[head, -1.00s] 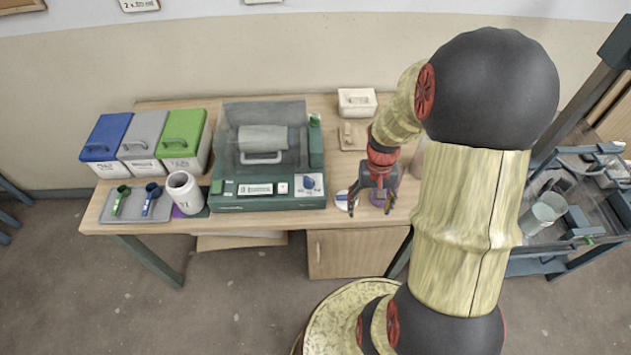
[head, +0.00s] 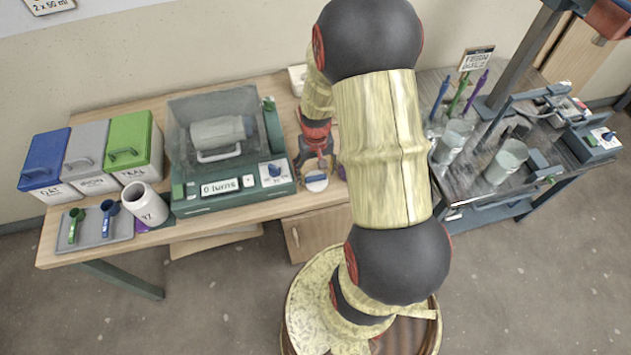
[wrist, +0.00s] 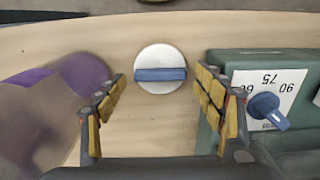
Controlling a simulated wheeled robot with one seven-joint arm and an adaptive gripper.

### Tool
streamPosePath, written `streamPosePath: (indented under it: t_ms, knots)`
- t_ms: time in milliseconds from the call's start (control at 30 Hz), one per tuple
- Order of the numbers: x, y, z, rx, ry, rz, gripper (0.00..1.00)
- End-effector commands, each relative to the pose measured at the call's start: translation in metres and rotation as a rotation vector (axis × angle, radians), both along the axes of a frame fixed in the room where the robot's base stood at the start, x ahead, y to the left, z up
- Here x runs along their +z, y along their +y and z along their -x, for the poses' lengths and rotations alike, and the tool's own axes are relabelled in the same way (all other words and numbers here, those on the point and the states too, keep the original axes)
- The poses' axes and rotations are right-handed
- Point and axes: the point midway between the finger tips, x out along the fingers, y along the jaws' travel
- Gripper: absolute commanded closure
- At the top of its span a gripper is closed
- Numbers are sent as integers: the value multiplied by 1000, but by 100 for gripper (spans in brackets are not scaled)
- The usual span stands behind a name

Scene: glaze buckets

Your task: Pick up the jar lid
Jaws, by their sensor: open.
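The jar lid (wrist: 160,57) is a white disc with a blue bar handle across its top. It lies flat on the wooden table near the front edge, just right of the green machine in the head view (head: 316,185). My gripper (wrist: 160,92) is open and empty, its two fingers to the left and right of the lid in the wrist view. The fingertips appear above the table, not touching the lid. In the head view my gripper (head: 318,163) is just behind and above the lid, partly covering it.
The green machine (head: 232,192) with its clear cover and blue knob (wrist: 264,104) stands close beside the lid. A purple patch (wrist: 30,76) lies on the other side. A white jar (head: 146,204), a tray of scoops (head: 93,238) and lidded bins (head: 88,160) are further left.

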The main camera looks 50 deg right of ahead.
Motion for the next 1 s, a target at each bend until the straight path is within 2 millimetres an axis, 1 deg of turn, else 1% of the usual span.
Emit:
streamPosePath:
  t_ms: [33, 167, 400, 1000]
  knots:
    - [-12, 1, 0, 1, 3, -2, 31]
    - [-26, 0, 0, 0, 1, -1, 31]
    - [-27, 0, -1, 0, -1, 1, 31]
    - [-27, 0, 0, 0, -1, 1, 65]
